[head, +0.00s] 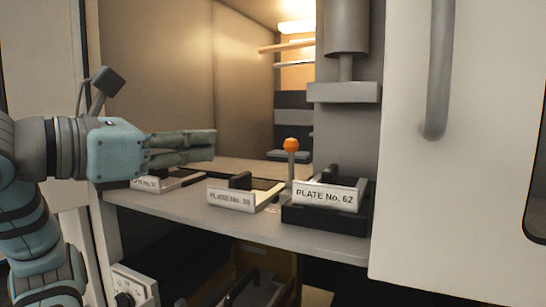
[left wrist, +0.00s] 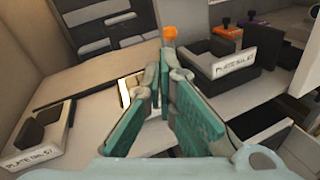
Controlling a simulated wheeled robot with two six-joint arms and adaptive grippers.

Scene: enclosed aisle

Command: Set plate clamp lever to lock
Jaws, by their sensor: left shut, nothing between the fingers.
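The clamp lever (head: 291,158) is a grey stem with an orange ball knob, standing about upright on the shelf beside the black holder. The plate labelled "PLATE No. 62" (head: 326,195) sits in that black holder (head: 300,218). My left gripper (head: 214,144) is shut and empty, pointing right, left of the lever and apart from it in the head view. In the left wrist view, the orange knob (left wrist: 170,33) shows just beyond my closed fingertips (left wrist: 168,58); most of the stem is hidden behind them. My right gripper is not in view.
Plate "No. 28" (head: 231,200) and another labelled plate (head: 146,184) stand left on the grey shelf (head: 300,239). A grey column with a cylinder (head: 347,28) stands behind the holder. A white door (head: 480,120) with a grey handle closes off the right.

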